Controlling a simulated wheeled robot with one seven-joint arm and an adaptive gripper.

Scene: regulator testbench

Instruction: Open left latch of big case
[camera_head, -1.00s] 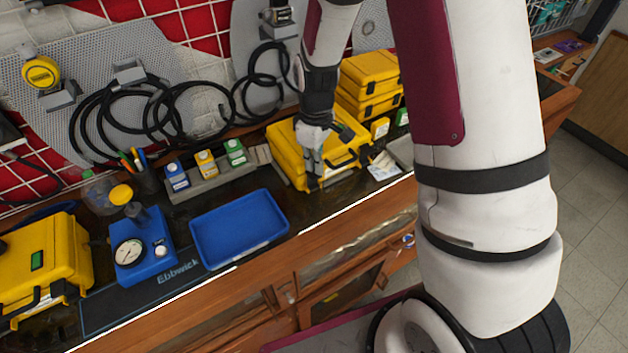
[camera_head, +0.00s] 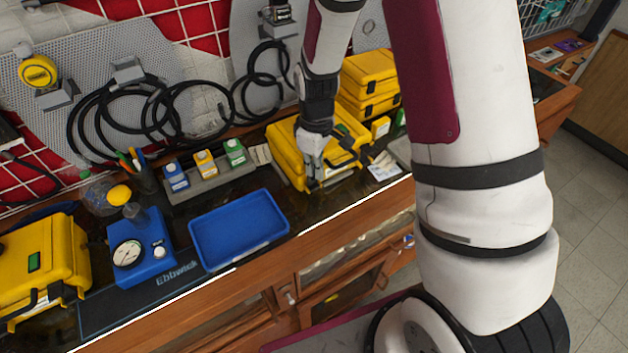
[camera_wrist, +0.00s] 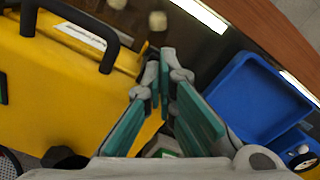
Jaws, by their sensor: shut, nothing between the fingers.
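The big yellow case (camera_head: 287,160) lies closed on the bench below my arm. It also fills the left of the wrist view (camera_wrist: 60,85), with its black handle (camera_wrist: 112,50) along the front edge. My gripper (camera_head: 314,178) points down at the left part of the case's front. In the wrist view its green-padded fingers (camera_wrist: 165,80) are together and empty, at the case's edge on the side towards the tray. The left latch is hidden or too dark to make out behind the fingertips, so I cannot tell its position or whether they touch it.
A blue tray (camera_head: 205,249) lies left of the case and shows in the wrist view (camera_wrist: 232,95). Left of it stand a blue gauge box (camera_head: 150,262) and another yellow case (camera_head: 50,255). Stacked yellow cases (camera_head: 368,85) stand behind.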

